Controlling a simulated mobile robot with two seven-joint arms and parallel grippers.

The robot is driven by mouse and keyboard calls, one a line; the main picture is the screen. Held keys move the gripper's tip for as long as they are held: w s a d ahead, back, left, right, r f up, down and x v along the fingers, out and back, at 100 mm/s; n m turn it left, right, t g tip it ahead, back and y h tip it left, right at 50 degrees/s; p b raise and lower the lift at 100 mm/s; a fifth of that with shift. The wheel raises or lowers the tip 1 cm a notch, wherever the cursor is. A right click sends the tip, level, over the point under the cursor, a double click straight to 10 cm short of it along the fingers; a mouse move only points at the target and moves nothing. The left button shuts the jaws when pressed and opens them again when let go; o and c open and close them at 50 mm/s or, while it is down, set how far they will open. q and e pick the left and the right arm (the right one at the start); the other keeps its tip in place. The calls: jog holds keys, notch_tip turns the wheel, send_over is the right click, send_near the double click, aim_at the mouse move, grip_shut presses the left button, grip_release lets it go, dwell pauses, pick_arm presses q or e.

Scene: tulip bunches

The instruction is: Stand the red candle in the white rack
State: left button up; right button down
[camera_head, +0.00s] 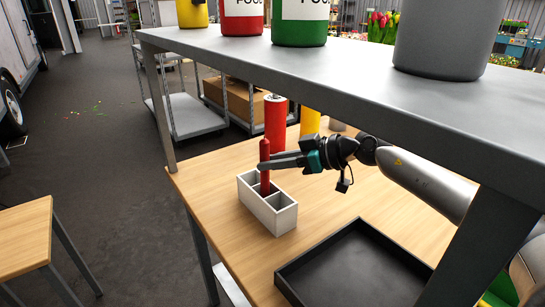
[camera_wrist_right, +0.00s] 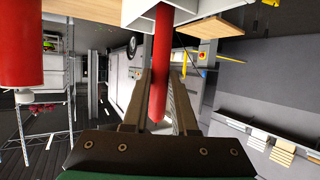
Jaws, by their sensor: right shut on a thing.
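The red candle (camera_head: 265,150) is upright, held between the fingers of my right gripper (camera_head: 267,164). The white rack (camera_head: 266,215) stands on the wooden table. The candle's lower part reaches down into a rack compartment behind the empty front one; its bottom end is hidden, so I cannot tell if it touches the floor of the rack. In the right wrist view, the candle (camera_wrist_right: 158,95) lies between both fingers, and its far end meets the white rack (camera_wrist_right: 140,14) at the top edge. My left gripper is not in view.
A red cylinder (camera_head: 275,122) and a yellow one (camera_head: 310,121) stand behind the gripper. A black tray (camera_head: 352,268) lies in front, right of the rack. A grey shelf (camera_head: 330,72) with several cans crosses above the table. Bare wood (camera_head: 215,170) lies left of the rack.

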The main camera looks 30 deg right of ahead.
jog(key=c, duration=0.6)
grip_release()
jog(key=shift+f, duration=0.1)
jog(key=shift+o, duration=0.2)
jog(key=o, duration=0.6)
jog(key=shift+c, duration=0.2)
pick_arm(q)
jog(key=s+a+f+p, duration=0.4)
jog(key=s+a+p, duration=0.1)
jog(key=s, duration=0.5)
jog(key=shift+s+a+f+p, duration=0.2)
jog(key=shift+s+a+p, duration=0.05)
jog(key=shift+p, duration=0.55)
pick_arm(e)
jog(key=v, duration=1.5)
